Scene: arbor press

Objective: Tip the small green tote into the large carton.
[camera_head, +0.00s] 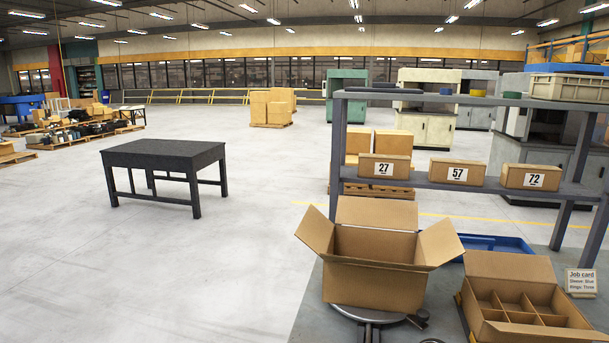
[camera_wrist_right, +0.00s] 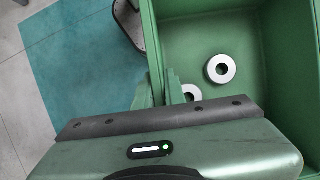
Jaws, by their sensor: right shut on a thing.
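The large carton (camera_head: 372,286) stands with its flaps folded outward at the front of the head view, on a round grey support (camera_head: 365,315). It looks empty as far as I see inside. The small green tote (camera_wrist_right: 290,60) fills the right side of the right wrist view. Two grey metal rings lie on its floor: one in full view (camera_wrist_right: 220,69), one partly hidden (camera_wrist_right: 191,92) by my gripper. My right gripper (camera_wrist_right: 165,92) is shut on the tote's left wall. The tote and both grippers are out of the head view.
A divided carton (camera_head: 520,300) stands right of the large carton, with a blue tray (camera_head: 495,245) behind. A shelf rack (camera_head: 450,190) holds boxes numbered 27, 57 and 72. A job card (camera_head: 581,281) stands at far right. A dark table (camera_head: 165,152) stands left; floor around it is clear.

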